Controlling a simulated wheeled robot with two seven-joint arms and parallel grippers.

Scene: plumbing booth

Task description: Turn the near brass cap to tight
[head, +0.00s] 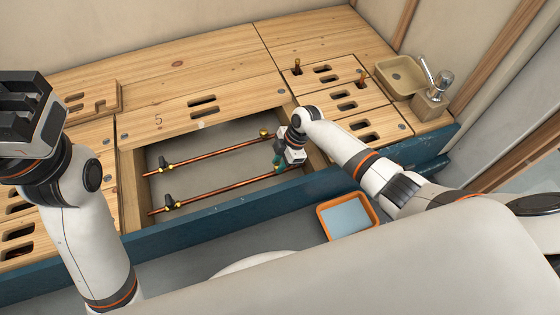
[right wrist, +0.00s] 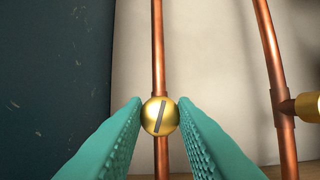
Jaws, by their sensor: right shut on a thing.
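The near brass cap (right wrist: 160,117) sits on the near copper pipe (right wrist: 158,50) in the right wrist view. Its round face carries a dark line, tilted a little off the pipe's direction. My right gripper (right wrist: 160,118) has its teal fingers on both sides of the cap and is shut on it. In the head view the right gripper (head: 280,163) reaches down at the right end of the near pipe (head: 230,189), hiding the cap. My left gripper (head: 25,105) is raised at the far left, away from the pipes; its jaw opening is unclear.
The far copper pipe (head: 215,154) runs alongside, with its own brass cap (head: 264,133). Black-handled valves (head: 168,202) sit at the pipes' left ends. A wooden bench (head: 200,65) surrounds the recess, with a blue front edge (head: 200,222). An orange tray (head: 347,215) lies in front.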

